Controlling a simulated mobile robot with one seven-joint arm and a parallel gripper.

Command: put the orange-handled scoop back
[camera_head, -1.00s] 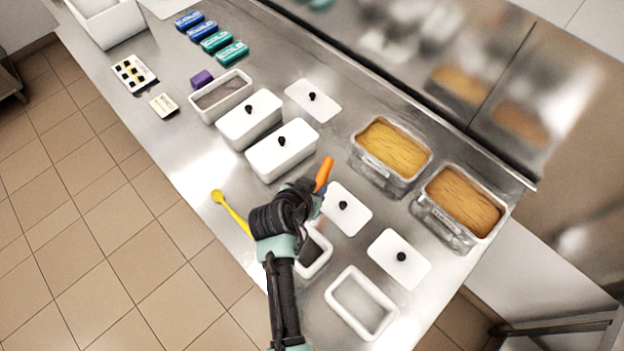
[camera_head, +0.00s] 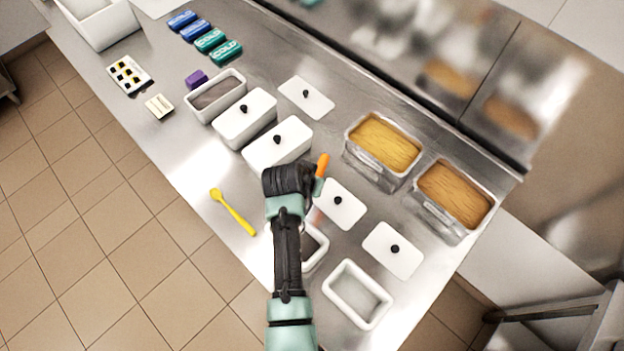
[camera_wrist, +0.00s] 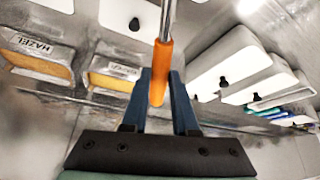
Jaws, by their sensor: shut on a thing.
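The orange-handled scoop (camera_head: 323,165) is in my gripper; only its orange handle shows clearly in the head view, beside my wrist. In the wrist view its orange handle (camera_wrist: 161,72) stands between the two blue fingers, with a metal shaft running up out of the frame. My gripper (camera_wrist: 160,85) is shut on the handle. In the head view my gripper (camera_head: 319,184) is above the steel counter, between a lidded white tub and a loose white lid. The scoop's head is hidden or out of frame.
Two clear tubs hold yellow (camera_head: 385,142) and tan (camera_head: 455,194) contents. Loose white lids (camera_head: 340,204) lie near an empty white tub (camera_head: 357,294). Lidded white tubs (camera_head: 277,146) stand left. A yellow spoon (camera_head: 233,211) lies near the counter's front edge, with bare steel around it.

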